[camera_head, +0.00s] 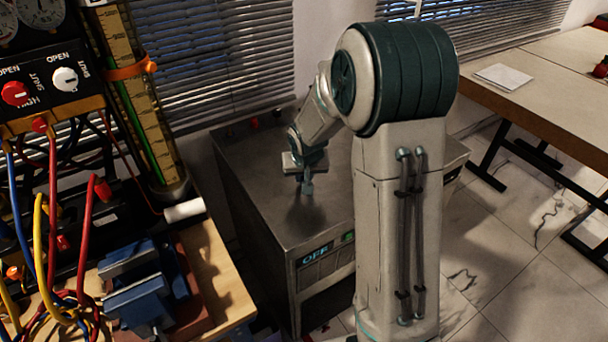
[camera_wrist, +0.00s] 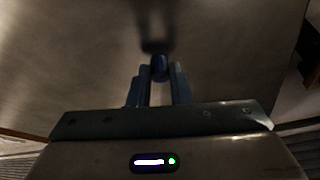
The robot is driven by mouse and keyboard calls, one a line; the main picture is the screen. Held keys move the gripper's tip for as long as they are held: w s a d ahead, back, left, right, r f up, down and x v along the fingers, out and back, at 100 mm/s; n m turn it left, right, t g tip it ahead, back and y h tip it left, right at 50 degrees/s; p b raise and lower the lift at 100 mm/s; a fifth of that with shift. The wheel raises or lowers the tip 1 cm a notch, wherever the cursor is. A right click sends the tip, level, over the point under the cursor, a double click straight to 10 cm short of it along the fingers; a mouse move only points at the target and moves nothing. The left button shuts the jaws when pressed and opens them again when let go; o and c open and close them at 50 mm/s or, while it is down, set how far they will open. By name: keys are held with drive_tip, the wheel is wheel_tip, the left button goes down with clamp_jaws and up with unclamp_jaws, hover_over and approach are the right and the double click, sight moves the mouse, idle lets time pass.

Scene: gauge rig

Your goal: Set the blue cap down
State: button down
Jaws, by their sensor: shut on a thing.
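My gripper (camera_head: 307,188) is over the grey metal top of a cabinet (camera_head: 250,165) in the head view, pointing down. In the wrist view my gripper (camera_wrist: 159,72) is shut on the blue cap (camera_wrist: 159,66), a small dark blue rounded piece between the fingertips. A dark shadow lies on the metal surface (camera_wrist: 230,50) just beyond the cap. I cannot tell whether the cap touches the surface. In the head view the cap is too small to make out apart from the fingers.
On the left a workbench holds a blue vise (camera_head: 140,285), coloured hoses and a gauge panel with red and white knobs (camera_head: 65,79). A white roll (camera_head: 184,210) lies at its edge. The cabinet top around my gripper is mostly clear. A long table (camera_head: 540,75) stands at right.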

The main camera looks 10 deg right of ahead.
drive_tip(key=c, duration=1.3)
unclamp_jaws()
drive_tip(key=shift+f, duration=0.1)
drive_tip(key=shift+s+r, duration=0.1)
drive_tip(key=shift+r, duration=0.35)
drive_tip(key=d+v, duration=0.1)
drive_tip(key=v, duration=1)
drive_tip(key=shift+n+g+y, duration=0.3)
drive_tip(key=shift+n+g, duration=0.3)
drive_tip(key=shift+g, duration=0.2)
drive_tip(key=s+r, duration=0.1)
drive_tip(key=s, duration=0.6)
drive_tip(key=s+r, duration=0.1)
drive_tip(key=s, duration=0.7)
drive_tip(key=s+r, duration=0.1)
drive_tip(key=s, duration=0.6)
drive_tip(key=shift+s+a+r, duration=0.15)
drive_tip(key=shift+s+a, duration=0.15)
drive_tip(key=shift+a, duration=0.05)
